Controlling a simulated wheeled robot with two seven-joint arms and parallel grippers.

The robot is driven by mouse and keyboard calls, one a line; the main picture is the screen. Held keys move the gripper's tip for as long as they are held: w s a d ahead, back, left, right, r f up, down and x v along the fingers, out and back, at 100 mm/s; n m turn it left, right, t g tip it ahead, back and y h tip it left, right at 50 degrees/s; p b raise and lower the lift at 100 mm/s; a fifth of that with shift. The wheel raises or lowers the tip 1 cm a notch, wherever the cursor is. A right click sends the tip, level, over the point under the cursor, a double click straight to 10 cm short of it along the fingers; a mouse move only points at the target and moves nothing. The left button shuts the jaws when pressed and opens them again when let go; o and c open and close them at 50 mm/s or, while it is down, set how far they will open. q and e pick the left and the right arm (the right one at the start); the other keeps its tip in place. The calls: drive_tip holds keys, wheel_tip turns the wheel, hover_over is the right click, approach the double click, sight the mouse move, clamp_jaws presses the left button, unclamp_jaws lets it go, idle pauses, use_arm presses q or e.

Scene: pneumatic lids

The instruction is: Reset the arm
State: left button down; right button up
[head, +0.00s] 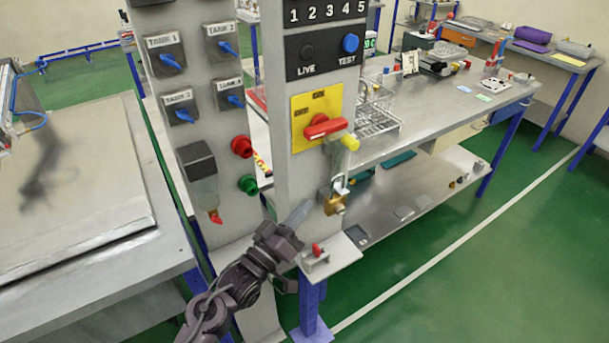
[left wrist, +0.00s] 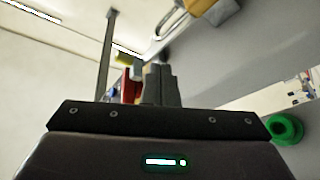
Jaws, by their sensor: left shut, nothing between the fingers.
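My left gripper (head: 300,213) is shut and empty in the head view. It is raised in front of the grey control post (head: 297,175), below the yellow switch plate and left of a brass padlock (head: 335,204). In the left wrist view its closed fingers (left wrist: 160,84) point up along the post, with a red part and a yellow part just beyond them. I cannot tell whether the fingers touch the post. My right gripper is in neither view.
The post carries a red rotary handle (head: 324,127) and a small shelf (head: 332,258) with a red knob. The left panel has blue tank valves (head: 171,61), a red button (head: 241,146) and a green button (head: 247,184). A workbench (head: 440,107) stands behind; green floor at right is clear.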

use_arm(q)
drive_tip(key=s+a+f+g+y, duration=0.2)
drive_tip(key=s+a+f+y, duration=0.1)
drive_tip(key=f, duration=1)
drive_tip(key=s+a+f+g+y, duration=0.2)
drive_tip(key=s+a+f+g, duration=0.1)
drive_tip(key=f, duration=0.9)
drive_tip(key=s+a+f+g+y, duration=0.2)
drive_tip(key=s+f+y, duration=0.15)
drive_tip(key=f, duration=0.95)
drive_tip(key=s+a+f+g+y+b, duration=0.15)
drive_tip(key=s+a+f+g, duration=0.3)
drive_tip(key=s+f, duration=0.9)
drive_tip(key=s+a+f+m+g+y, duration=0.1)
drive_tip(key=s+a+f+g, duration=0.1)
drive_tip(key=s, duration=0.9)
drive_tip(key=s+a+f+m+g+y, duration=0.1)
drive_tip(key=s+a+f+g, duration=0.2)
drive_tip(key=s+f, duration=0.3)
drive_tip(key=s+a, duration=0.1)
drive_tip(key=s, duration=0.4)
drive_tip(key=shift+a, duration=0.4)
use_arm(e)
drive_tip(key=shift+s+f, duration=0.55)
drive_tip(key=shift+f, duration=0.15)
use_arm(q)
drive_tip(key=shift+w, duration=0.15)
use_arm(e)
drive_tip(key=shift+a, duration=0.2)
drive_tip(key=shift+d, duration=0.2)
